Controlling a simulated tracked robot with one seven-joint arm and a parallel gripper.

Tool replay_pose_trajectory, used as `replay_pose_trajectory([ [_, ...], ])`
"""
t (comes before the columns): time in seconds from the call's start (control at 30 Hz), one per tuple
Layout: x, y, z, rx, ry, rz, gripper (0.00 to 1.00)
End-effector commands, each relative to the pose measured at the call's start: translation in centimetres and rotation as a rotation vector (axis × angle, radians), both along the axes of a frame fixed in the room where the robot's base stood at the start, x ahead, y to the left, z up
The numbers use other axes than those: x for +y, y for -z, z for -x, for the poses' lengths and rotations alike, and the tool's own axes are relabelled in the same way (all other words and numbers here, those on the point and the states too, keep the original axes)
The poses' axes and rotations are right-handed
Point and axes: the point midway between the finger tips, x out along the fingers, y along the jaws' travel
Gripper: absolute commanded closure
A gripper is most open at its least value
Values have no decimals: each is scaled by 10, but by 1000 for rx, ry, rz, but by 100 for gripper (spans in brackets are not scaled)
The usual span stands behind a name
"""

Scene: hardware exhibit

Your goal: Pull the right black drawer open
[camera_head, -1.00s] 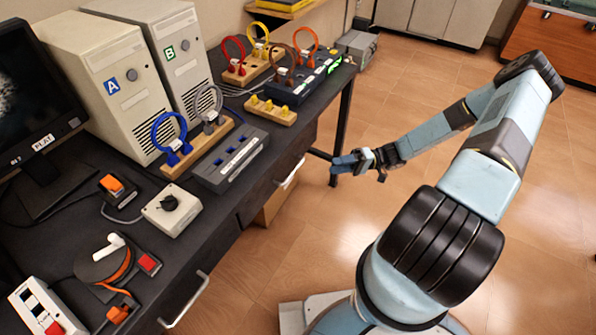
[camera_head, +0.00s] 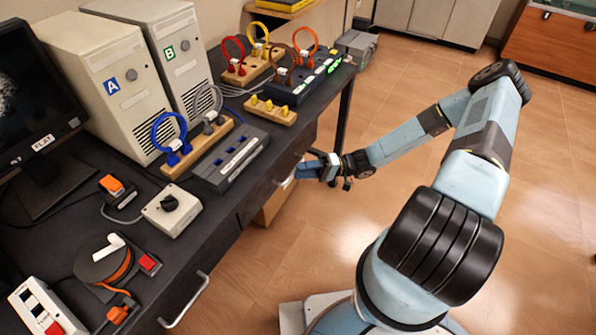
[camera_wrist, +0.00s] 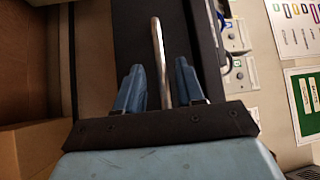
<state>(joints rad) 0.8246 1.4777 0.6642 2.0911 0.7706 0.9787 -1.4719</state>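The right black drawer (camera_head: 266,191) is in the desk front, below the grey socket strip in the head view. Its pale bar handle is largely behind my gripper (camera_head: 304,170) there. In the wrist view the handle (camera_wrist: 160,55) runs between the two blue fingers of my gripper (camera_wrist: 160,88), one on each side. Gaps show between the fingers and the bar, so my gripper is open around the handle. The drawer looks shut.
A second drawer handle (camera_head: 184,301) is on the near left of the desk front. A brown box (camera_head: 275,205) stands under the desk; it also shows at the left of the wrist view (camera_wrist: 28,150). The floor (camera_head: 400,225) around my arm is clear.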

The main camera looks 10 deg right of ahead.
Motion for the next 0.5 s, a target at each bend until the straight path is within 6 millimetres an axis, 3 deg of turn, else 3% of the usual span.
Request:
replay_pose_trajectory([
  [0.2,18,-2,2,-1,-1,0,62],
  [0.5,21,-3,3,-1,0,1,62],
])
